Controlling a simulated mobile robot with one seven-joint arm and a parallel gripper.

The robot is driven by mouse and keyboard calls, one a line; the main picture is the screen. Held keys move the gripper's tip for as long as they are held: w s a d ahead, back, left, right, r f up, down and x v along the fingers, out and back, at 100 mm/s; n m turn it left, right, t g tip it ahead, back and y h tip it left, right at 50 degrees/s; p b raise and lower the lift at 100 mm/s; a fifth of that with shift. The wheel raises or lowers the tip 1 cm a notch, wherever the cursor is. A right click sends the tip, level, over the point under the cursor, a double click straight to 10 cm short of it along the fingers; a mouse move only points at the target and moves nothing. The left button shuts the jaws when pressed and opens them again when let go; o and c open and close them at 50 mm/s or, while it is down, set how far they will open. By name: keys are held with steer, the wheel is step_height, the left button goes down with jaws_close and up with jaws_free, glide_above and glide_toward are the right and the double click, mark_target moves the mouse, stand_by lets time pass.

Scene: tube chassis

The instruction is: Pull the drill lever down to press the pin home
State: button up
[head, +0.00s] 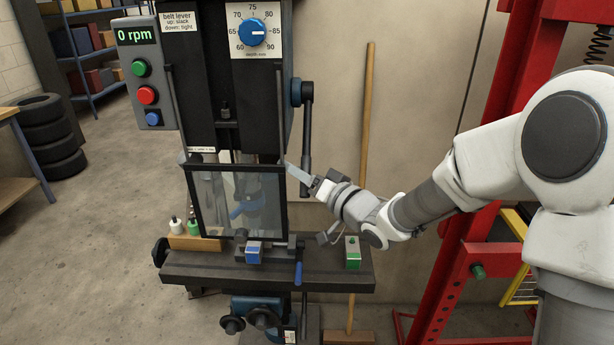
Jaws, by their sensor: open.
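The drill lever (307,135) is a black handle on the right side of the drill press head (185,90). It hangs straight down from a blue and black hub. My gripper (300,176) is open beside the lever's lower end, with one pale finger pointing up and left toward the clear guard (215,195). The lever end is close to the fingers; I cannot tell whether they touch it or stand around it. The pin is not clearly visible.
Small bottles (185,226) stand at the left. A wooden broom (364,150) leans on the wall behind my arm. A red press frame (500,110) is at the right. The floor at left is open.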

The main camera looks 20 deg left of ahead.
steer(key=v, duration=1.7)
steer(key=shift+d, duration=0.2)
